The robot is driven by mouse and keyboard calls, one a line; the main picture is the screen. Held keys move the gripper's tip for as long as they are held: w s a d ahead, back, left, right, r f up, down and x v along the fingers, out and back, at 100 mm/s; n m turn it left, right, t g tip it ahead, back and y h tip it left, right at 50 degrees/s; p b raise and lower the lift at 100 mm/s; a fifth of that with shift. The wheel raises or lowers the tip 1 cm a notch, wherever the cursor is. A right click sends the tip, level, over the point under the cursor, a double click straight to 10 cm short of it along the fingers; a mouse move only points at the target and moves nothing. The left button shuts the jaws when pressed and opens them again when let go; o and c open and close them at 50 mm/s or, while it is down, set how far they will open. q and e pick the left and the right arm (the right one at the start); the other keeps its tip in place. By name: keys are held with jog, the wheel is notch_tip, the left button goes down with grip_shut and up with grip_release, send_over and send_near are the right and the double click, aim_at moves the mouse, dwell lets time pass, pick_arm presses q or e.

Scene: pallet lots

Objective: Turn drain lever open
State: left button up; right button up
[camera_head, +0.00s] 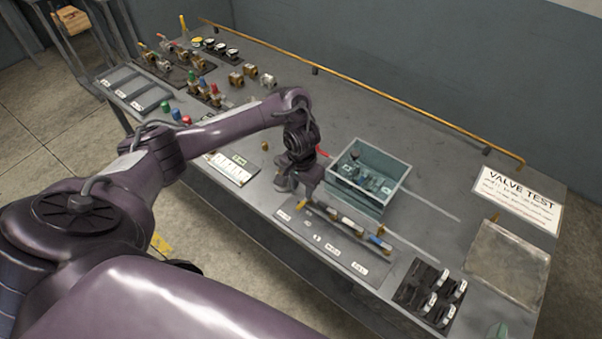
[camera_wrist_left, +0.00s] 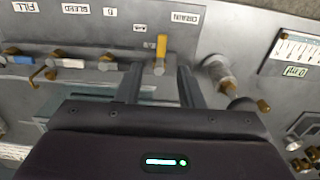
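The drain lever (camera_wrist_left: 161,46) is a short yellow handle on a brass valve, pointing toward the DRAIN label (camera_wrist_left: 185,18) in the left wrist view. I cannot tell whether the fingers touch the valve. In the head view my left gripper (camera_head: 290,184) is low over the bench at the left end of the valve row, and the wrist largely hides the lever there. My right gripper is not in view.
Other valves with coloured handles (camera_head: 346,223) line the pipe to the right. A grey-green bin (camera_head: 374,202) of parts stands close behind them. A brass fitting (camera_wrist_left: 262,106) is near the gripper in the wrist view. An empty tray (camera_head: 507,262) lies at the bench's right end.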

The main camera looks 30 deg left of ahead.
pick_arm(q)
jog(key=shift+s+a+r, duration=0.1)
jog(key=shift+r, duration=0.5)
